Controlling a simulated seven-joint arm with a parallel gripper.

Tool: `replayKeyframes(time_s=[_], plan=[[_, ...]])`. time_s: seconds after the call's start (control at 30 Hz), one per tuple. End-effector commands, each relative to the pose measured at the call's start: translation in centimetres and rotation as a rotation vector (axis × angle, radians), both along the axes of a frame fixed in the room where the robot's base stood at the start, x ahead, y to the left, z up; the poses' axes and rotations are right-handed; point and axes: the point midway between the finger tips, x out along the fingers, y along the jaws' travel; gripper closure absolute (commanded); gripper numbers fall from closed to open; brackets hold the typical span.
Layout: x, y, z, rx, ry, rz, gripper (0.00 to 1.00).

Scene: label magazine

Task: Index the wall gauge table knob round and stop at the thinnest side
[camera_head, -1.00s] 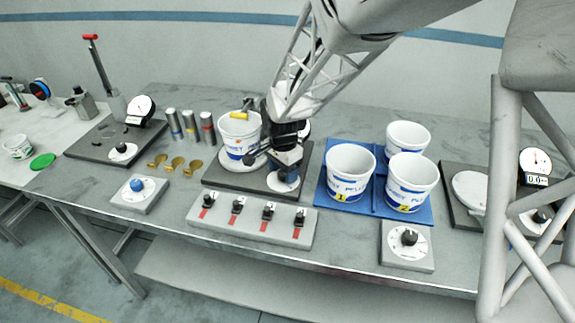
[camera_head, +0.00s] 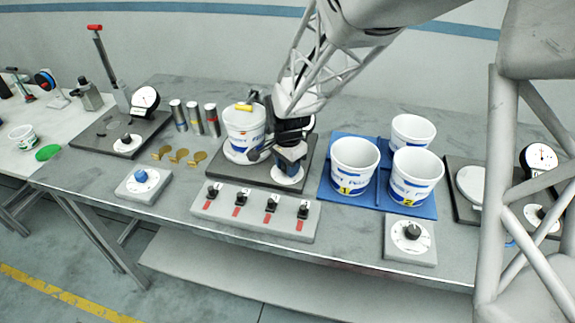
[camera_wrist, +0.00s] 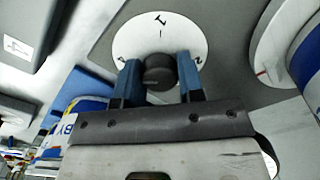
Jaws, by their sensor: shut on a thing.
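My gripper (camera_wrist: 160,82) has its two blue fingers on either side of a dark round knob (camera_wrist: 159,71), shut on it. The knob stands on a white dial (camera_wrist: 160,32) with black marks. In the head view the dial (camera_head: 287,183) shows below my gripper (camera_head: 290,165), which hides the knob. A white tub with blue lettering (camera_head: 243,140) sits upright on the gauge table, left of my gripper. In the wrist view a white disc with a red mark (camera_wrist: 262,72) lies under the tub (camera_wrist: 308,62). The gauge's face is mostly hidden behind my wrist.
A grey block with several black switches (camera_head: 256,213) lies in front. A blue tray (camera_head: 380,205) with three tubs stands to the right. Other knobs (camera_head: 140,177) (camera_head: 411,231) stand on separate plates.

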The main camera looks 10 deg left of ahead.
Motion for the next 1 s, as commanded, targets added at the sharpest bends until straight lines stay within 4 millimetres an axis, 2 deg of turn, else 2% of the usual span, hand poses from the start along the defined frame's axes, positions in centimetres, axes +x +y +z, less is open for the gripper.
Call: replayKeyframes(time_s=[0.27, 0.47, 1.0], plan=[[-0.01, -0.01, 0.05, 0.0, 0.0, 0.068, 0.88], [0.01, 0.02, 0.1, 0.001, -0.001, 0.185, 0.88], [0.0, 0.04, 0.05, 0.001, 0.0, 0.673, 0.88]])
